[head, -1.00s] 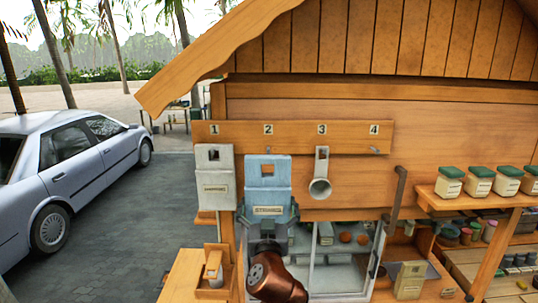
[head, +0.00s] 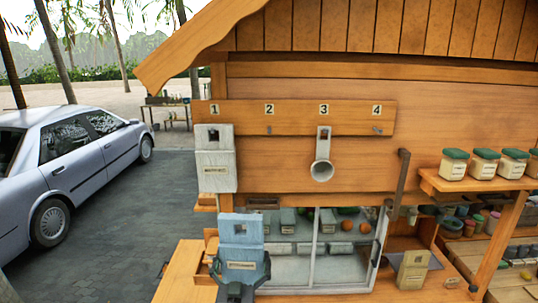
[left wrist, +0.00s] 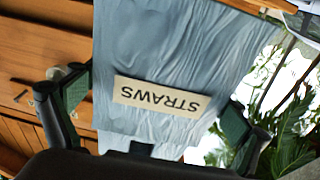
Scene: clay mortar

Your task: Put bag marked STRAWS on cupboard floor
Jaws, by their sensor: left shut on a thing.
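The pale blue bag marked STRAWS (head: 241,230) is held upright in my left gripper (head: 240,283), off the hook board. Its square hole shows near the top in the head view. In the left wrist view the bag's STRAWS label (left wrist: 162,98) appears upside down, with the green-padded fingers (left wrist: 152,108) on either side of the bag. A glass-fronted case (head: 312,275) stands behind and right of the bag. An open wooden compartment (head: 433,230) is to its right, with a beige bag (head: 411,271) at its front. I cannot tell which is the cupboard. My right gripper is not in view.
The numbered board (head: 300,117) has a white bag (head: 215,160) under 1, bare hooks under 2 and 4, and a metal scoop (head: 322,168) under 3. A dark upright bar (head: 397,182) stands beside the compartment. Green-lidded jars (head: 484,163) line the right shelf.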

